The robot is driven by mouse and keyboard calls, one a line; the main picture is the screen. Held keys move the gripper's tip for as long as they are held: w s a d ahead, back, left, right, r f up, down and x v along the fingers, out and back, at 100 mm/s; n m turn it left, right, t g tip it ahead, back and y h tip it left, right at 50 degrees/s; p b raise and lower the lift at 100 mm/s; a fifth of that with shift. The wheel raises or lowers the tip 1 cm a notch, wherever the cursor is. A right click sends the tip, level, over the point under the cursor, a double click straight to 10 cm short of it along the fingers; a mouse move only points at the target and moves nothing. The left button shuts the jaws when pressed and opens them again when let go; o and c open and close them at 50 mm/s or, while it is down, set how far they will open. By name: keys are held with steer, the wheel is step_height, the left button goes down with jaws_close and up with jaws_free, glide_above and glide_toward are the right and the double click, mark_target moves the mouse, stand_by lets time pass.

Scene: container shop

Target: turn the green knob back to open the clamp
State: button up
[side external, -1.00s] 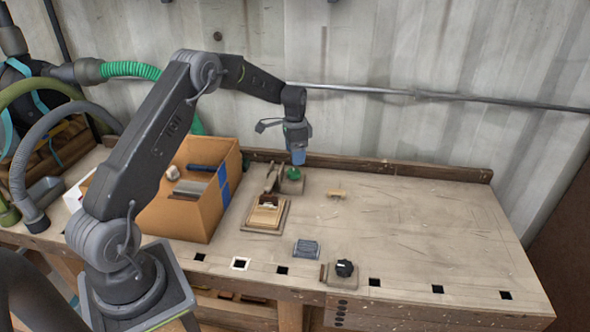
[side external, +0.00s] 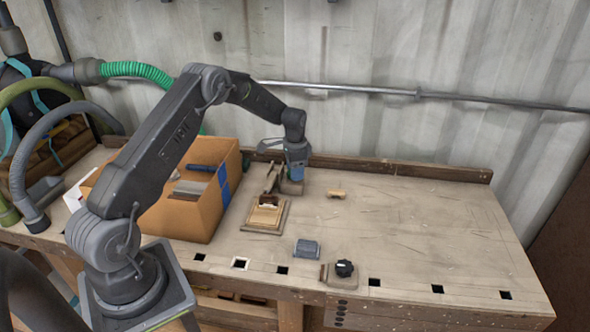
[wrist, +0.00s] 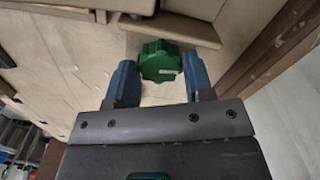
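The green knob (wrist: 160,62) is scalloped and shows between my gripper's two blue fingers in the wrist view. My gripper (wrist: 161,80) is open, with one finger on either side of the knob; a narrow gap shows on the right, and I cannot tell whether the left finger touches. In the side view my gripper (side external: 296,172) points down at the knob's place, hiding the knob. The wooden clamp (side external: 270,181) stands just left of it, by a wooden piece on a base board (side external: 265,217). How far the clamp is open cannot be told.
An orange-brown box (side external: 185,212) with tools stands left of the clamp. A small wooden piece (side external: 337,192), a grey-blue block (side external: 307,248) and a black knob (side external: 344,268) lie to the right. A wooden rail (side external: 420,170) edges the back; the bench's right side is clear.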

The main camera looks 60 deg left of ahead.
steer(key=c, duration=0.5)
steer(key=shift+n, duration=0.8)
steer(key=o, duration=0.9)
steer(key=shift+o, duration=0.2)
